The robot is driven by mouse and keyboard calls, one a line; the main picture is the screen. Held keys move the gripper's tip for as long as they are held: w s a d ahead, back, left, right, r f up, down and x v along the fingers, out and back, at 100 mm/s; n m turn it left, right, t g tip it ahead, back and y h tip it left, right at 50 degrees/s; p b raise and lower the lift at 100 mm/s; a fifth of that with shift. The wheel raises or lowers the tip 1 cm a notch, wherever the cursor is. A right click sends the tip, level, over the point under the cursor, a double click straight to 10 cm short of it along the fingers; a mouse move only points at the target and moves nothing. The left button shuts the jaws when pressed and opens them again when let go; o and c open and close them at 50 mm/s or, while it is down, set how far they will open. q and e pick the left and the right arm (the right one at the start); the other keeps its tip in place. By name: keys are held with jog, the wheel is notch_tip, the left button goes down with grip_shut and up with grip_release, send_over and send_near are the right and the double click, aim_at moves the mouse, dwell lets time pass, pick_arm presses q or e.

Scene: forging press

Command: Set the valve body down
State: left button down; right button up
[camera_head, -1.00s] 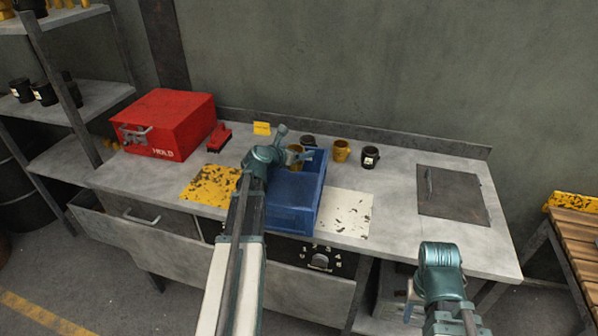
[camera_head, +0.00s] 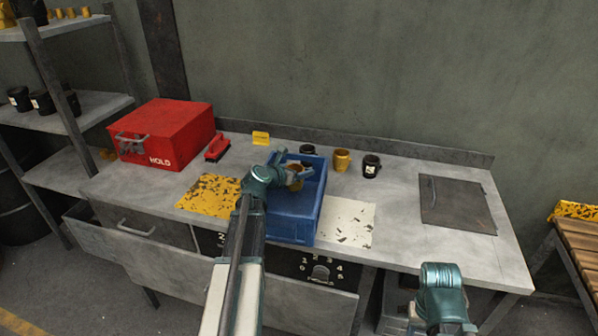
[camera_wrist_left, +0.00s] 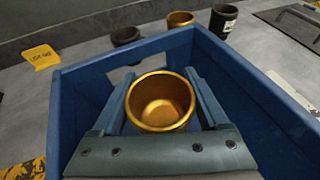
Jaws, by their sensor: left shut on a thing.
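The valve body seems to be the yellow cup-shaped piece (camera_wrist_left: 160,102) between my left gripper's fingers in the left wrist view. It also shows small in the head view (camera_head: 295,183). My left gripper (camera_head: 291,178) is shut on it, and the piece is upright with its round opening facing the wrist camera. The gripper and piece are over or within the open blue bin (camera_head: 290,229). I cannot tell whether the piece touches the bin's floor. My right arm shows at the lower right of the head view, but its fingertips are not clearly visible.
Another yellow piece (camera_head: 342,160) and black ones (camera_head: 371,166) stand behind the bin. A yellow worn patch (camera_head: 207,197) lies left of the bin, a white one (camera_head: 347,221) right. A red box (camera_head: 165,132) marked HOLD stands left. The bench (camera_head: 400,215) has bare room at right.

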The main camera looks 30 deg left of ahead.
pick_arm(q)
jog(key=shift+f+b, duration=0.5)
jog(key=shift+f, duration=0.1)
grip_release()
jog(key=shift+r, duration=0.1)
jog(key=shift+r, duration=0.2)
jog(key=shift+s+r+p, duration=0.6)
jog(key=shift+r+p, duration=0.15)
jog(key=shift+p, duration=0.3)
jog(key=d+p+v, duration=0.1)
jog(key=p+v, duration=0.2)
jog(key=v, duration=0.7)
jog(key=shift+s+a+p, duration=0.35)
jog(key=shift+a+p, duration=0.05)
jog(key=shift+a, duration=0.15)
